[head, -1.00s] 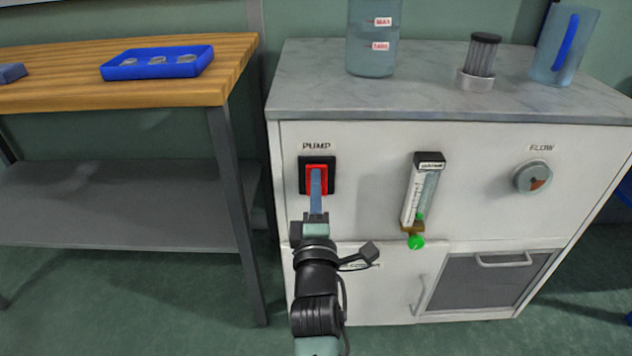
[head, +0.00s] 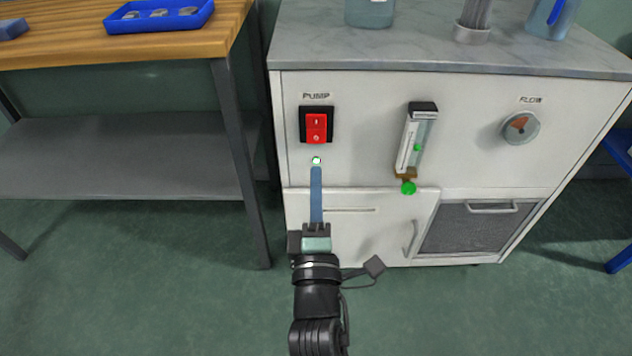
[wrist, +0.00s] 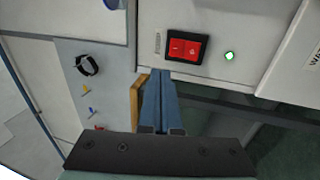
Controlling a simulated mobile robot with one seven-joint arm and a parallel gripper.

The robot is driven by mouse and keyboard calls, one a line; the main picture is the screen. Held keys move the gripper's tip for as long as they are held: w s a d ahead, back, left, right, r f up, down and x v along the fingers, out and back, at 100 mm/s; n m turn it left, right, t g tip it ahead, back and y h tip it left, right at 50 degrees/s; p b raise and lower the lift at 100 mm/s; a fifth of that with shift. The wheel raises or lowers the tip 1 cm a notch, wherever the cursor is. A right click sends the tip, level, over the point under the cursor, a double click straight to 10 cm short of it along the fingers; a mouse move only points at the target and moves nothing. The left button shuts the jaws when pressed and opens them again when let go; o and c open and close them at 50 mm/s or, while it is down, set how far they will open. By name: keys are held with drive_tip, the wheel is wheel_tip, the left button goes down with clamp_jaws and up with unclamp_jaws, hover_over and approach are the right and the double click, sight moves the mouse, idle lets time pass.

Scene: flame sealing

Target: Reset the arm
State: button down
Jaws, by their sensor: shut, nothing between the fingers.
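My gripper (head: 316,172) is shut and empty in the head view, its narrow blue fingers together. The fingertips are below the red pump switch (head: 316,127), apart from it in the picture. A small light (head: 316,160) under the switch shows just above the fingertips. In the wrist view my gripper (wrist: 161,75) points toward the cabinet front. There the red switch (wrist: 186,47) in its black frame is beside the fingertips, and the light (wrist: 229,56) glows green.
A wooden table (head: 60,48) with a blue tray (head: 200,18) stands at the left. Open floor (head: 150,290) lies in front.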

drive_tip(key=shift+s, duration=0.4)
wheel_tip(320, 180, up, 23)
drive_tip(key=d+m+t+h, duration=0.2)
drive_tip(key=m+t, duration=0.1)
drive_tip(key=m, duration=0.6)
drive_tip(key=s+a+r+m+t+y+p, duration=0.1)
drive_tip(key=s+r+m+t, duration=0.1)
drive_tip(key=s+r+m, duration=0.65)
drive_tip(key=s+a+r+m+t+y+p, duration=0.15)
drive_tip(key=s+r, duration=0.45)
drive_tip(key=r, duration=0.8)
wheel_tip(320, 180, up, 36)
drive_tip(key=n+p, duration=0.1)
drive_tip(key=p, duration=3.4)
drive_tip(key=shift+w+p, duration=0.4)
drive_tip(key=shift+d+h, duration=0.1)
drive_tip(key=shift+h, duration=0.15)
